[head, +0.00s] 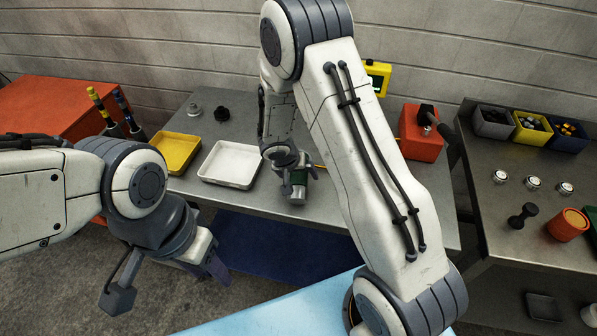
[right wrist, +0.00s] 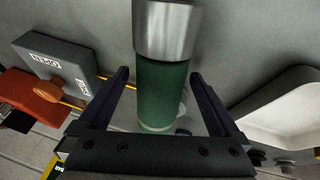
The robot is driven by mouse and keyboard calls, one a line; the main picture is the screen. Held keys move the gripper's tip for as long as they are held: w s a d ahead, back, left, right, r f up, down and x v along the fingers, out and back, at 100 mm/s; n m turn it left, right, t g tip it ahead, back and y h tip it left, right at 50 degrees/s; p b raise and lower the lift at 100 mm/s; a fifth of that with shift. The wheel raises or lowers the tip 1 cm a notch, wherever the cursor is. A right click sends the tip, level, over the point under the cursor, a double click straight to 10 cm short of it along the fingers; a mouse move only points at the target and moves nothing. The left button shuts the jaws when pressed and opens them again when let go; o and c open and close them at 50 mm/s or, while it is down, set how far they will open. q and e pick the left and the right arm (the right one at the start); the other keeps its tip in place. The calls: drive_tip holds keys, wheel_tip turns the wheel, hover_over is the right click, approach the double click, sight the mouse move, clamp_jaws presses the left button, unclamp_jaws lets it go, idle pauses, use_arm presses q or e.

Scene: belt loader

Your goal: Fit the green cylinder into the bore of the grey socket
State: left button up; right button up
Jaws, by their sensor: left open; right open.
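The green cylinder (right wrist: 165,85) lies between the fingers of my right gripper (right wrist: 163,95) in the right wrist view, with gaps at both sides. A wider bare-metal grey piece (right wrist: 168,28), apparently the grey socket, meets its upper end in that view. I cannot tell how deep the cylinder sits in a bore. In the head view the green (head: 298,177) and metal (head: 297,196) parts show just below my right gripper (head: 292,172), over the grey table. My right gripper is open around the cylinder. My left gripper (head: 210,265) is open and empty, in front of the table.
A white tray (head: 229,164) and a yellow tray (head: 176,152) lie left of the cylinder. A red box (head: 421,135) stands right. A grey box with an orange button (right wrist: 58,72) shows in the wrist view. The right table (head: 500,222) holds bins and small parts.

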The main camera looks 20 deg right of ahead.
clamp_jaws()
drive_tip(key=shift+r, duration=0.15)
